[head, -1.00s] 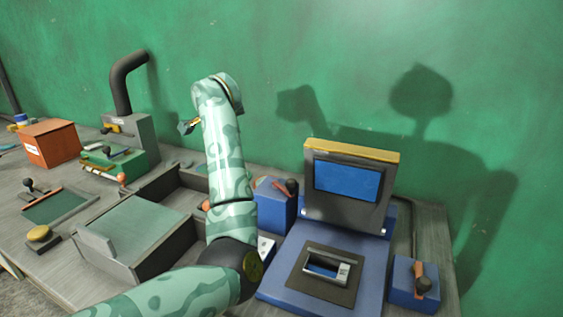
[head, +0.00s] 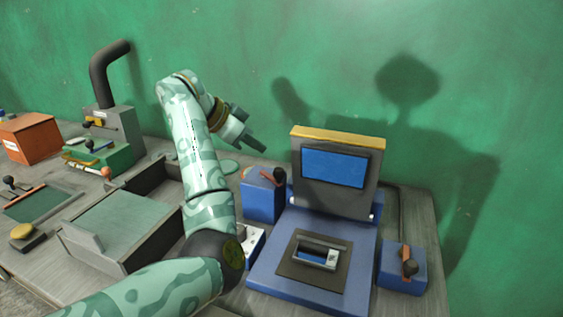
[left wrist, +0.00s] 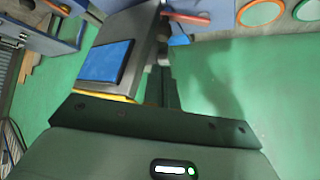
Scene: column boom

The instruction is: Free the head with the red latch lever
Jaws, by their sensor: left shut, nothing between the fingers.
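A grey head (head: 338,187) with a blue pad and yellow top edge stands tilted up at the back of a blue base (head: 312,280). A blue box (head: 262,202) left of it carries a reddish lever with a dark knob (head: 279,175). Another blue box (head: 402,276) at right carries an orange-red lever (head: 408,254) with a dark knob. My left gripper (head: 262,149) is shut and empty, above and behind the left box, apart from its lever. In the left wrist view, the fingers (left wrist: 161,87) show near the head (left wrist: 108,58) and a red lever (left wrist: 187,18). My right gripper is out of view.
A grey tray (head: 115,232) lies left of my left arm. A green device (head: 98,155), a grey box with a bent black pipe (head: 110,75) and an orange box (head: 30,138) stand farther left. The green wall is close behind.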

